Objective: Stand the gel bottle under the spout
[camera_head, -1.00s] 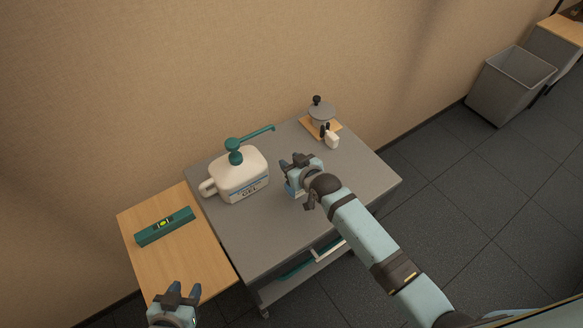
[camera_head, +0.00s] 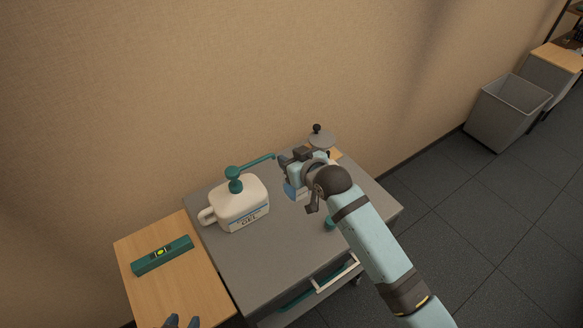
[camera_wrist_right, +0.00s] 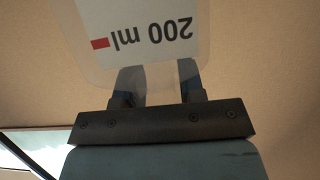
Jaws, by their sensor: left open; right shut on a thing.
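A large white jug (camera_head: 240,208) labelled GEL stands on the grey cart. Its teal pump has a long spout (camera_head: 258,162) pointing right and back. My right gripper (camera_head: 284,160) is close to the spout tip in the head view; the gap in depth is unclear. In the right wrist view the bottle (camera_wrist_right: 140,30) shows a white label reading 200 ml, upside down in the picture, between the fingers (camera_wrist_right: 158,85). My left gripper (camera_head: 180,322) is open at the bottom edge, mostly cut off.
A teal cap-like piece (camera_head: 330,223) lies on the cart (camera_head: 262,262) beside my right arm. A grey lidded pot (camera_head: 320,138) stands at the back right, partly hidden. A teal spirit level (camera_head: 162,255) lies on the wooden table (camera_head: 195,290) at left. A grey bin (camera_head: 507,112) stands far right.

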